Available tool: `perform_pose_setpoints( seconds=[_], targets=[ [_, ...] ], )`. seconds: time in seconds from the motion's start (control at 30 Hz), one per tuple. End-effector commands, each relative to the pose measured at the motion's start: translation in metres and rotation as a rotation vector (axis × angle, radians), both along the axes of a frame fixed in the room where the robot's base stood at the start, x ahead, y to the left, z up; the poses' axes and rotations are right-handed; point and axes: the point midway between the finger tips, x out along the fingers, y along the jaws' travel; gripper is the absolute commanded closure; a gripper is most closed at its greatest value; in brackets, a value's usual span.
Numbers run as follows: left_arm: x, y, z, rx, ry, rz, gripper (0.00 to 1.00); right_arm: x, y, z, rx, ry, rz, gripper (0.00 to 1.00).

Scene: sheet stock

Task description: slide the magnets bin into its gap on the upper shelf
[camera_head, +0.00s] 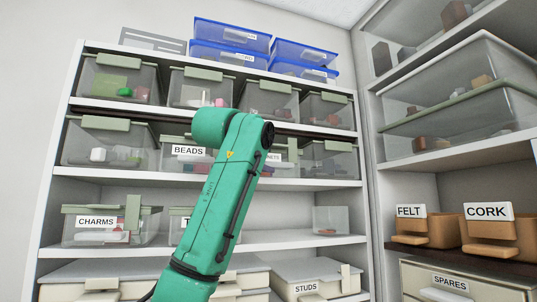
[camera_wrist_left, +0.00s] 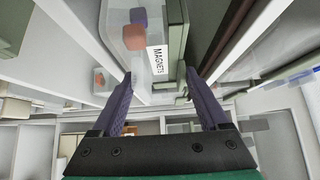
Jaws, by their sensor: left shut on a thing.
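The magnets bin is a clear box with a green lid, in the head view (camera_head: 273,158) partly hidden behind my green left arm, with only the end of its label showing. It stands level with the second shelf row, just right of the beads bin (camera_head: 187,151). In the left wrist view the magnets bin (camera_wrist_left: 157,58) shows its label and a few reddish and purple pieces inside. My left gripper (camera_wrist_left: 159,78) is shut on it, with a dark finger on either side. I cannot tell how deep it sits in the row. My right gripper is not in view.
A clear bin (camera_head: 330,160) stands to the right in the same row. Lidded bins fill the row above, and blue boxes (camera_head: 230,33) sit on top. Another shelf unit stands at right.

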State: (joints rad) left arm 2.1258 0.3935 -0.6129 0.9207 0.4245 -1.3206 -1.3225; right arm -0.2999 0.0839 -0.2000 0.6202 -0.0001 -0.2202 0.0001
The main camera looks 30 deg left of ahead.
Motion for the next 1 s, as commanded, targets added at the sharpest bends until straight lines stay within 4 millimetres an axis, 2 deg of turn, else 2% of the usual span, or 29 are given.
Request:
perform_pose_setpoints(
  seconds=[0.47, 0.5, 0.53, 1.0],
  targets=[
    [-0.0026, -0.0024, 0.0009, -0.001, -0.003, 0.000, 1.00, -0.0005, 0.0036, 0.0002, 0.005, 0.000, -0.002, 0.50],
    [-0.0026, -0.0025, 0.0009, -0.002, -0.002, 0.000, 0.11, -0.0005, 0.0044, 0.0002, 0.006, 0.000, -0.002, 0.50],
    [-0.0026, -0.0025, 0.0008, -0.002, -0.002, 0.000, 0.00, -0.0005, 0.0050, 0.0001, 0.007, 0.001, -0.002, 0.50],
    [-0.0019, -0.0023, -0.0003, -0.002, 0.001, 0.000, 0.00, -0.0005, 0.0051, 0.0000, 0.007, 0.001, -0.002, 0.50]
  ],
)
